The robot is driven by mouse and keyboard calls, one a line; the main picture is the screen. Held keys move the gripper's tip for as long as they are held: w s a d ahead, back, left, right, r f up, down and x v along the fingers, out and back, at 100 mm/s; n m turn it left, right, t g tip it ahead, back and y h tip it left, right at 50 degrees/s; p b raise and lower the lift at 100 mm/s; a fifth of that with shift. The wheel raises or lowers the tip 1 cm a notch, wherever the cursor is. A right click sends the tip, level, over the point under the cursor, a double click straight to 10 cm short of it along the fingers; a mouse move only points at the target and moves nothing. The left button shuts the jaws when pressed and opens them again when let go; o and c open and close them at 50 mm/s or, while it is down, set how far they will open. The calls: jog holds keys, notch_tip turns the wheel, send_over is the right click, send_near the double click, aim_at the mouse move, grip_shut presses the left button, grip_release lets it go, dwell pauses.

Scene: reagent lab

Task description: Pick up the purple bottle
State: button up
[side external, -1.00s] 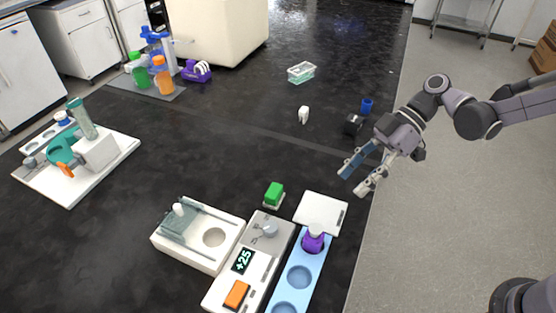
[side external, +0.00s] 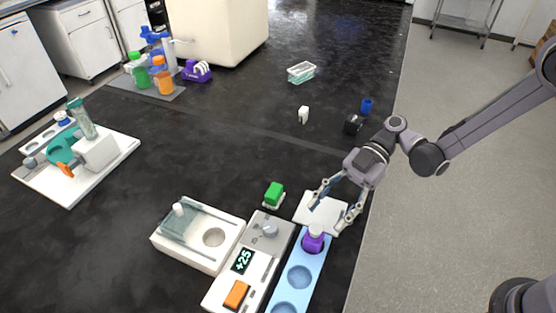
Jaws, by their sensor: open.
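The purple bottle (side external: 314,240) has a pale cap and stands upright in the far hole of a light blue rack (side external: 299,297) at the front of the bench. My gripper (side external: 326,219) is open, with its two fingers spread and pointing down toward the bottle. It is just behind the bottle, over the white square pad. The fingers look empty, and I cannot tell their exact height above the pad.
A grey device (side external: 253,255) with a display and orange button stands left of the rack. A white box (side external: 197,236) is farther left. A green block (side external: 274,193) sits behind the device. A black item (side external: 353,125) and blue cup (side external: 366,106) are near the right edge.

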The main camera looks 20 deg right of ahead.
aim_at(320, 225)
jog(key=shift+f+x, duration=0.2)
jog(key=shift+x, duration=2.5)
jog(key=shift+d, duration=0.15)
grip_shut()
